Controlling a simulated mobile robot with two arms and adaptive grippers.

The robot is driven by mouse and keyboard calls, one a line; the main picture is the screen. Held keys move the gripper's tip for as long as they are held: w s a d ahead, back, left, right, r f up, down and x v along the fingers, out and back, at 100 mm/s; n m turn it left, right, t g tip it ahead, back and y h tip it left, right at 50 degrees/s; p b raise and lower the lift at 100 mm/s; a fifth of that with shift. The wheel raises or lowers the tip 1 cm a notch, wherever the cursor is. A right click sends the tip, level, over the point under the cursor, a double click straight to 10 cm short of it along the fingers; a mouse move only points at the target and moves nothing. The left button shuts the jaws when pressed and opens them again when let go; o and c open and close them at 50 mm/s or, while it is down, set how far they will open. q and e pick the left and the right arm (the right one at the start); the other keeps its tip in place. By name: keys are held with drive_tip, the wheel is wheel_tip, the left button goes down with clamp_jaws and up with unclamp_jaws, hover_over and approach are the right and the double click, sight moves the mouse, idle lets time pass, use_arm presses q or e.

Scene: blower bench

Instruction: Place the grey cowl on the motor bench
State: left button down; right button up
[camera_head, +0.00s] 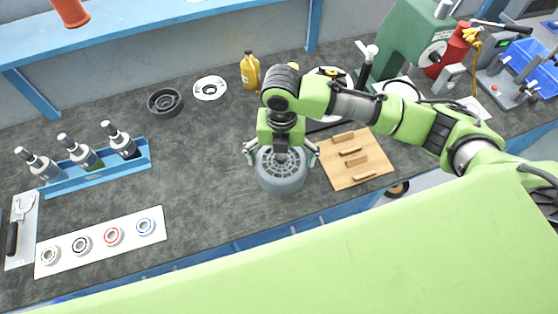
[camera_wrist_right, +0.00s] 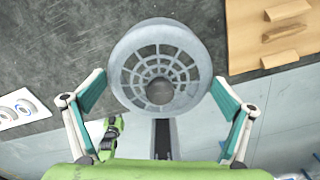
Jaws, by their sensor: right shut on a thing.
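The grey cowl (camera_head: 281,186) is a round cap with a slotted grille on top. In the head view it is near the front edge of the dark bench top (camera_head: 205,135), below my right gripper (camera_head: 281,155). In the right wrist view the cowl (camera_wrist_right: 160,48) sits between the two fingers of my right gripper (camera_wrist_right: 160,88), which is shut on its sides. I cannot tell whether the cowl touches the bench top or hangs just above it.
A wooden board with blocks (camera_head: 340,182) lies just right of the cowl. A black ring-shaped part (camera_head: 165,102), a white disc (camera_head: 210,88) and a yellow bottle (camera_head: 250,72) stand behind. A blue bottle rack (camera_head: 75,182) and a white strip with rings (camera_head: 98,241) are left. The middle left is clear.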

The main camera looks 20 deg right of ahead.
sight(280, 165)
drive_tip(key=shift+w+f, duration=0.7)
drive_tip(key=shift+f, duration=0.2)
wheel_tip(280, 165, down, 3)
drive_tip(key=shift+r+p, duration=0.1)
drive_tip(key=shift+p, duration=0.75)
drive_tip(key=shift+f, duration=0.25)
drive_tip(key=o, duration=1.2)
drive_tip(key=shift+c, duration=0.2)
wheel_tip(280, 165, up, 12)
drive_tip(key=b, duration=0.2)
drive_tip(key=shift+r+b, duration=0.1)
drive_tip(key=shift+b, duration=0.25)
